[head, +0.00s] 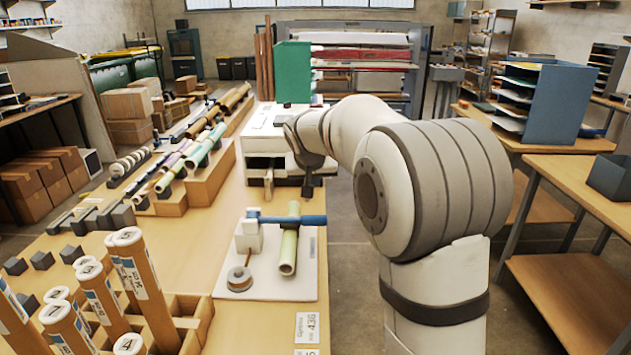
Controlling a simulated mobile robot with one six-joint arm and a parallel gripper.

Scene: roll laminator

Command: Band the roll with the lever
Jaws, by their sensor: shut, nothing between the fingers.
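A pale green roll (289,251) lies lengthwise on a light board (262,289). A blue lever (306,220) reaches right from a white block (247,238) and crosses the roll near its far end. Whether it touches the roll I cannot tell. My gripper (308,190) points down beyond the lever's free right end, in front of the white machine. It is shut and empty, apart from the lever and roll; its fingers look small and dark.
The white machine with a green panel (293,72) stands at the table's far end. Several coloured rolls (205,146) lie on wooden stands at the left. Upright labelled tubes stand in a wooden rack (193,315) at the near left. Table around the board's left is clear.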

